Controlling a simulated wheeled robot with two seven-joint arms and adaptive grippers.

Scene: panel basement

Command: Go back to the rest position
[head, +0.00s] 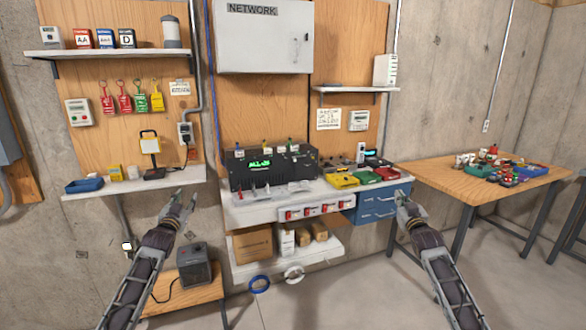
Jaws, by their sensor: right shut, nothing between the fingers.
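My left gripper (184,200) is raised in front of the left shelf bench, over the gap beside the middle workbench. Its two fingers are apart and nothing shows between them. My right gripper (402,194) is in front of the blue drawer unit (378,203), near the right end of the middle workbench (262,213). Its fingers are together and it looks empty. Both arms reach up and forward from the bottom of the head view, and neither gripper visibly touches anything.
A black device with a green display (262,163) and yellow, red and green trays (364,176) sit on the workbench. A low wooden stand (190,300) holds a grey box (195,265) below my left gripper. A wooden table (450,180) stands right.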

